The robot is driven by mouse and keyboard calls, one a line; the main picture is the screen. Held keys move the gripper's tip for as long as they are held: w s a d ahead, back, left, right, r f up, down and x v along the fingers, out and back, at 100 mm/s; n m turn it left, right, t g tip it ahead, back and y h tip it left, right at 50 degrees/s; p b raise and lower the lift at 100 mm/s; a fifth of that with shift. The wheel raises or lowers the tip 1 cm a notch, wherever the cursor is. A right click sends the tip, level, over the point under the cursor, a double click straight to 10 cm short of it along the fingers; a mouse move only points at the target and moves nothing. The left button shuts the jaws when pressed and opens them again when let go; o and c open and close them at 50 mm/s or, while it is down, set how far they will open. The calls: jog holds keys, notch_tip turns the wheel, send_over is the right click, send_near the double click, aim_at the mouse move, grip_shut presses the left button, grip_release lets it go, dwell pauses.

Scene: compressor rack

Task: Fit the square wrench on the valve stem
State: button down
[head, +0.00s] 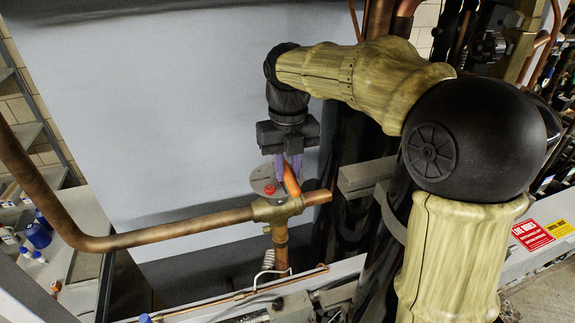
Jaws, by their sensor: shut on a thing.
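My gripper (288,167), with purple fingers, points down above the brass valve (276,209) in the copper pipe line. It is shut on an orange tool (291,181), which I take to be the square wrench. The wrench is tilted, its lower end close to the top of the valve body. I cannot tell whether it touches or sits on the stem. The valve stem itself is hidden or too small to make out. A grey round plate (259,182) with a red spot (270,189) shows just left of the wrench.
A bent copper pipe (165,232) runs from the left into the valve. A grey bar (366,177) and dark vertical parts stand close on the right. A grey wall panel (180,100) lies behind. A shelf with bottles (38,237) is at far left.

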jog(key=shift+d+f+g, duration=0.1)
jog(key=shift+f+g, duration=0.2)
jog(key=shift+f, duration=0.2)
jog(key=shift+w+f+p, duration=0.1)
jog(key=shift+f+p, duration=0.05)
jog(key=shift+p, duration=0.25)
jog(key=c, duration=0.8)
grip_release()
jog(key=r+p, duration=0.4)
jog(key=r, duration=0.1)
jog(key=shift+w+r, duration=0.25)
jog(key=shift+w, duration=0.05)
jog(key=shift+w+d+r, duration=0.1)
jog(key=shift+r, duration=1.2)
